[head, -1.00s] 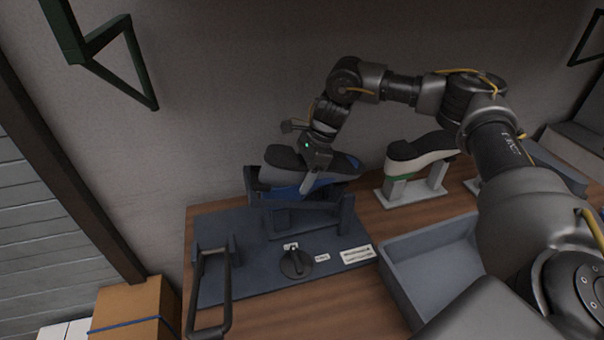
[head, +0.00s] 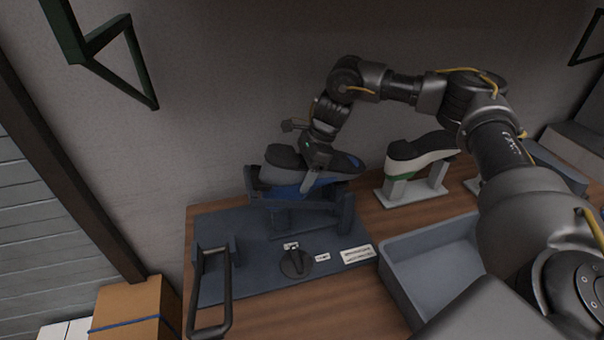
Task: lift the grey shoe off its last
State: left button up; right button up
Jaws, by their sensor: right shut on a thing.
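The fingers hide part of the shoe. The last inside the shoe is hidden, and I cannot tell whether the shoe has come off it at all. My left gripper is not in view.
A white and green shoe with a dark sole (head: 420,150) stands on a light stand to the right. An empty grey-blue bin (head: 430,242) is in front of it. A cardboard box (head: 130,308) is at lower left.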

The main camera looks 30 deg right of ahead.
notch_tip(320, 180, up, 15)
jog(key=p, duration=1)
jog(key=shift+p, duration=0.3)
dwell(0.5)
